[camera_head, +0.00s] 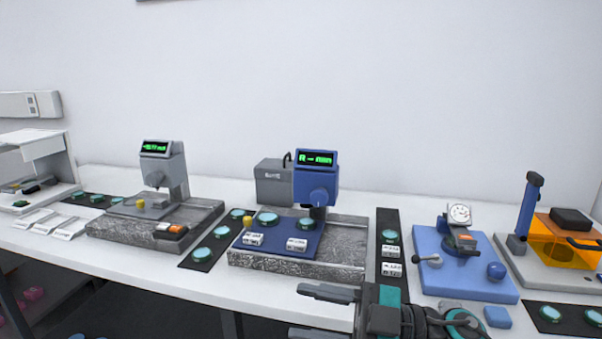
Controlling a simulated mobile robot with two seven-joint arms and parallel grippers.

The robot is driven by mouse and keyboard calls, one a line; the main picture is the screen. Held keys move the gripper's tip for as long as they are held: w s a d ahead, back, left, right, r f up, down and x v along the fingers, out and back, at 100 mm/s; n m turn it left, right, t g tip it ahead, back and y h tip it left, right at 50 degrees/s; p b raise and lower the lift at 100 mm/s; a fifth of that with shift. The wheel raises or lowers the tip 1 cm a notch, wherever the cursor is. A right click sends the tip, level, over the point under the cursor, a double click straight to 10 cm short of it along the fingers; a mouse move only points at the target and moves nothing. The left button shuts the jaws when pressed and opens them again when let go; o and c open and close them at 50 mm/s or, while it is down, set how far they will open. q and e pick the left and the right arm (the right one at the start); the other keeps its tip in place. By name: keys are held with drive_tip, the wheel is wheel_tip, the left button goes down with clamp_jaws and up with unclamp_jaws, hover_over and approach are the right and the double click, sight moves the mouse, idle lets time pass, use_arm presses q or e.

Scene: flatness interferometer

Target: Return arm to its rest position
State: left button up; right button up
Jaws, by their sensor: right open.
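My right gripper (298,311) shows at the bottom centre, in front of the table's front edge. Its two grey fingers point left and stand apart, with nothing seen between them. The rest of my right arm runs off the bottom right of the picture. The gripper is apart from the blue instrument (316,180), which stands behind it on a grey stone base (345,240) and has a lit green display. My left gripper does not show.
The white table (130,260) carries a grey instrument (165,168) at left, a blue dial-gauge stand (465,275) at right and an orange-shielded device (562,240) at far right. Dark strips with teal discs (202,254) lie between them. The front strip of table is mostly bare.

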drive_tip(key=w+d+f+m+t+h, duration=0.3)
drive_tip(key=d+f+m+t+h, duration=0.7)
drive_tip(key=m+t, duration=0.6)
drive_tip(key=s+d+f+m+g+h, duration=0.2)
drive_tip(key=s+f, duration=0.4)
drive_tip(key=f, duration=0.4)
drive_tip(key=s+d+f+m+g+h, duration=0.2)
drive_tip(key=s+f+g+h, duration=0.3)
drive_tip(key=f, duration=0.5)
drive_tip(key=shift+s+d+f+m+h, duration=0.35)
drive_tip(key=shift+s+d, duration=0.55)
drive_tip(key=shift+s, duration=0.35)
drive_tip(key=shift+c, duration=0.4)
